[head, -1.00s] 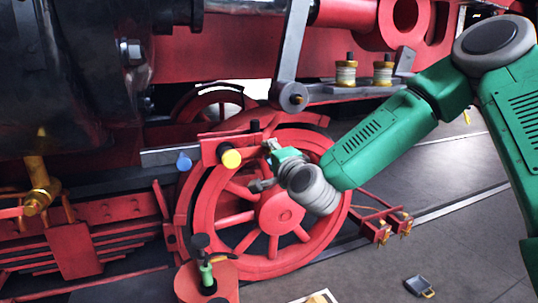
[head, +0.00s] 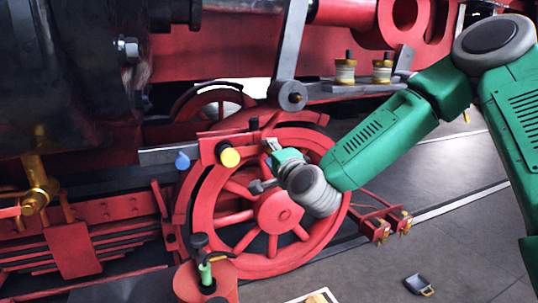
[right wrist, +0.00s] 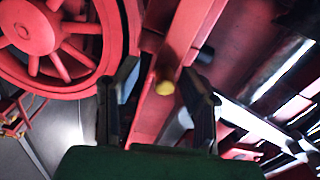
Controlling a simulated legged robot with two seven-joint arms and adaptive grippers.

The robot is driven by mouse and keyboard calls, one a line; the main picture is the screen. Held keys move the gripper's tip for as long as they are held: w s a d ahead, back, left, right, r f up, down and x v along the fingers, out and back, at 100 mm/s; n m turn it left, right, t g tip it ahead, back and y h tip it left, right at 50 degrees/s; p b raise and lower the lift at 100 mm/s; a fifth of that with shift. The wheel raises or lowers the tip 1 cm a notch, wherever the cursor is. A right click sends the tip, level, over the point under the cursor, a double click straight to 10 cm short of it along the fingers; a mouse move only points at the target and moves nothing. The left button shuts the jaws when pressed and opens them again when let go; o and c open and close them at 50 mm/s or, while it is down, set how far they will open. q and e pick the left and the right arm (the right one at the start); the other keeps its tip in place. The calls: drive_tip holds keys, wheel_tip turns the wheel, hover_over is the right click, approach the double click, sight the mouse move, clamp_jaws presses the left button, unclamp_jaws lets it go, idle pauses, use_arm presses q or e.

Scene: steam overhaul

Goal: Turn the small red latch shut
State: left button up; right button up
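A red block (head: 226,140) with a round yellow knob (head: 229,157) sits at the upper left of the red wheel. I cannot tell whether it is the small red latch; no other piece stands out clearly as one. My right gripper (head: 265,166) is just right of the yellow knob, in front of the wheel, apart from the knob. In the right wrist view my right gripper (right wrist: 161,80) has its fingers spread, with the yellow knob (right wrist: 164,87) showing between them against a red bar (right wrist: 190,35). Nothing is in its grip. My left gripper is not in view.
The red spoked wheel (head: 273,212) is close behind and below the right gripper. A blue knob (head: 182,161) is left of the yellow one. A small dark tray (head: 419,285) lies on open floor at right.

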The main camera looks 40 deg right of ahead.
drive_tip(key=v, duration=0.7)
drive_tip(key=shift+f, duration=0.15)
drive_tip(key=shift+d, duration=0.1)
drive_tip(key=s+a+f+n+g+y, duration=0.2)
drive_tip(key=s+a+f+n+g, duration=0.15)
drive_tip(key=f, duration=0.55)
drive_tip(key=s+a+f+n+g+y, duration=0.1)
drive_tip(key=s+a+f+n+g, duration=0.2)
drive_tip(key=f, duration=0.5)
drive_tip(key=s+a+f+n+g+y, duration=0.1)
drive_tip(key=s+a+f+n+y, duration=0.15)
drive_tip(key=f+n, duration=0.45)
drive_tip(key=s+f+n+g, duration=0.3)
drive_tip(key=s+f, duration=0.5)
drive_tip(key=s, duration=0.3)
drive_tip(key=s+a+f+n+g+h, duration=0.1)
drive_tip(key=s+f+n+g, duration=0.2)
drive_tip(key=s+f+g, duration=0.3)
drive_tip(key=s+f, duration=0.3)
drive_tip(key=s, duration=0.2)
drive_tip(key=shift+a, duration=0.1)
